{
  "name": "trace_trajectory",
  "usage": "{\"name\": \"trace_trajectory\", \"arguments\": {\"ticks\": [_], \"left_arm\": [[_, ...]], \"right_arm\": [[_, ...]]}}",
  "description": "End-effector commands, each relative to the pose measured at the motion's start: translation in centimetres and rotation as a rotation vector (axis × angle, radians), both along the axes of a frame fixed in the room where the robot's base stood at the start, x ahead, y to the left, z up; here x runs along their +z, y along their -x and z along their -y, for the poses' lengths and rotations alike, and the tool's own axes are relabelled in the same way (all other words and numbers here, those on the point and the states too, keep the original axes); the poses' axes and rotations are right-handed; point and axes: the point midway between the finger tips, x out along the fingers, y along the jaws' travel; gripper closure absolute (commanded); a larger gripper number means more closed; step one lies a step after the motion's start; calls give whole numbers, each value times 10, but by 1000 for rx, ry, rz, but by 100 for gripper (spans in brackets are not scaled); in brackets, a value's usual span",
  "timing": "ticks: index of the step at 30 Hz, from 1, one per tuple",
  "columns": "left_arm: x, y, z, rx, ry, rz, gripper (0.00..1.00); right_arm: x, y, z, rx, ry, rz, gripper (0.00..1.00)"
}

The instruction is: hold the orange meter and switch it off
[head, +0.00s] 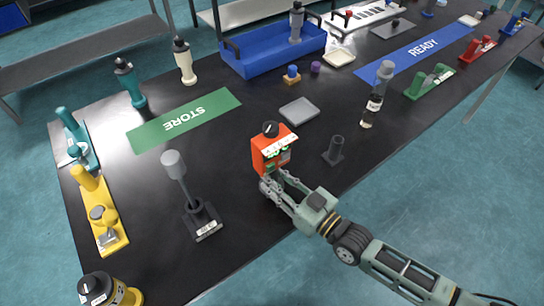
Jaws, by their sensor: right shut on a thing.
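The orange meter (264,154) is a small box with a black knob (270,129) on its top and a white strip along the upper edge. It is upright near the middle of the black table. My right gripper (272,181) reaches in from the lower right and is shut on the lower part of the meter. Its fingers hide part of the meter's base, so I cannot tell whether it touches the table. The knob's setting is too small to read. My left gripper is not in view.
A grey plate (299,111) lies behind the meter, and a dark grey stand (334,151) is to its right. A grey-headed tool on a black base (201,219) stands to the left. The green STORE mat (185,121) lies farther left; a blue tray (257,66) is at the back.

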Motion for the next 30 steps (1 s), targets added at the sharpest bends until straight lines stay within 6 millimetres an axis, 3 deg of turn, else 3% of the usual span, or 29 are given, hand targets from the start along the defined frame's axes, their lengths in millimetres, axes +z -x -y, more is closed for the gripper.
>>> {"name": "trace_trajectory", "arguments": {"ticks": [26,30], "left_arm": [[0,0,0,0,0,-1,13],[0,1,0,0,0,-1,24]], "right_arm": [[-1,0,0,0,1,-1,100],[-1,0,0,0,1,-1,100]]}}
